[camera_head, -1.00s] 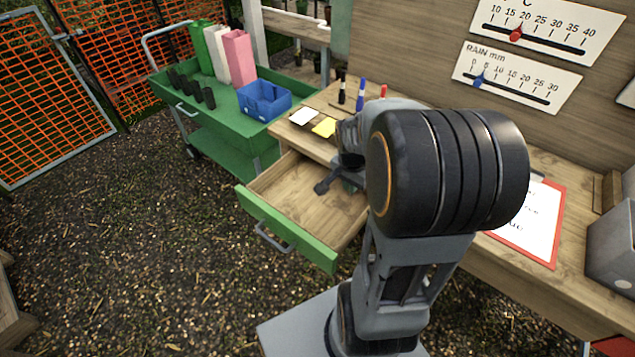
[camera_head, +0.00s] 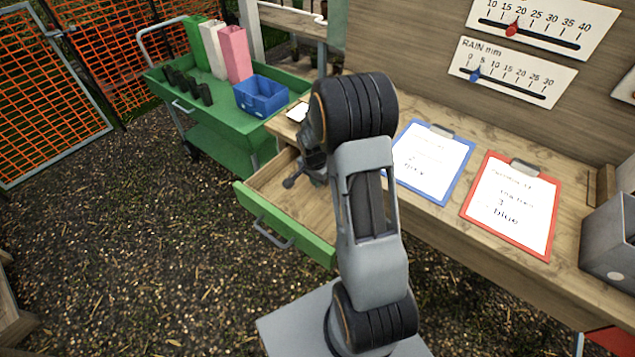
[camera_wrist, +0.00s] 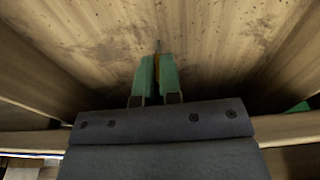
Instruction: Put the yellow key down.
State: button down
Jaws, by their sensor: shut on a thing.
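My gripper (camera_wrist: 157,78) shows in the wrist view as two green fingers, shut on the yellow key (camera_wrist: 157,62). Bare wood surrounds the fingers in the wrist view. In the head view my arm's end is over the open drawer (camera_head: 284,227), at its back, and the arm hides the fingers and the key. I cannot tell whether the key touches the wood.
The drawer has a green front and a bare wooden floor where visible. A green cart (camera_head: 222,112) with a blue bin (camera_head: 262,96) stands to the left. A blue clipboard (camera_head: 431,160) and a red clipboard (camera_head: 512,203) lie on the bench. A grey box (camera_head: 612,240) is at right.

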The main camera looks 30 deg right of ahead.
jog(key=shift+f, duration=0.8)
jog(key=shift+f, duration=0.1)
jog(key=shift+f, duration=0.1)
jog(key=c, duration=1.3)
grip_release()
